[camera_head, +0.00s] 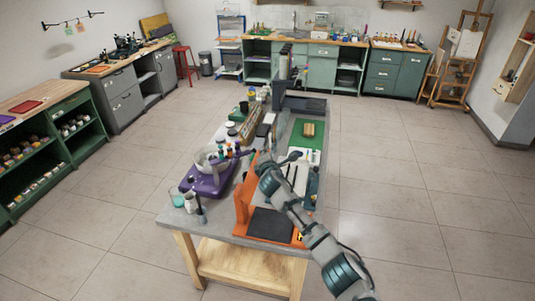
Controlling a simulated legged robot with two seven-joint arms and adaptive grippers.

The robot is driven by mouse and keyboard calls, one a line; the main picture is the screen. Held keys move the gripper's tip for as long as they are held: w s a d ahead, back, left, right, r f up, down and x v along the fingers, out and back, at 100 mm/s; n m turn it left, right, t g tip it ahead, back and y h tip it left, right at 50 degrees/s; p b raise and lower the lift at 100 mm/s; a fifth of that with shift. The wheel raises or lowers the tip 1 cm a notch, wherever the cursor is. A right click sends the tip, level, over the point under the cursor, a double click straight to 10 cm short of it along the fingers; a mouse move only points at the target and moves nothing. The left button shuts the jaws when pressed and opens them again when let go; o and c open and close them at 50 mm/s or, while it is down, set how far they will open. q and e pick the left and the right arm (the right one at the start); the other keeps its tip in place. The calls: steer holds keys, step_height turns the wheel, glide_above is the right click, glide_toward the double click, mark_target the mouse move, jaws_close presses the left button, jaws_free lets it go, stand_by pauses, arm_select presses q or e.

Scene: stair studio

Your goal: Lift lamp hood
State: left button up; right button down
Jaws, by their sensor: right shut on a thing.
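The orange lamp hood (243,207) stands raised at the left side of its orange base, at the near end of the long workbench. The base has a dark flat pad (270,224) and a small yellow warning label at its right corner. My right arm reaches in from the lower right. My right gripper (263,167) is at the hood's upper part and is shut on it; the fingers and the exact grip point are too small and partly hidden to see clearly. My left gripper is not in view.
A purple machine (210,180) with a round bowl stands left of the hood, with small jars and bottles beside it. A green mat (306,142) with a wooden block lies farther back. Tile floor around the grey workbench (190,225) is open.

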steer(key=shift+s+f, duration=0.15)
steer(key=shift+f, duration=0.4)
steer(key=c, duration=1.5)
jaws_free()
steer(key=shift+a+r, duration=0.1)
steer(key=shift+a, duration=0.1)
steer(key=shift+s+d+r, duration=0.2)
steer(key=shift+s+r, duration=0.15)
steer(key=shift+s, duration=1.55)
steer(key=shift+s+d+r, duration=0.2)
steer(key=shift+s+r, duration=0.15)
steer(key=shift+s, duration=1.6)
steer(key=shift+s+d+r, duration=0.2)
steer(key=shift+s+r, duration=0.15)
steer(key=shift+s, duration=1.55)
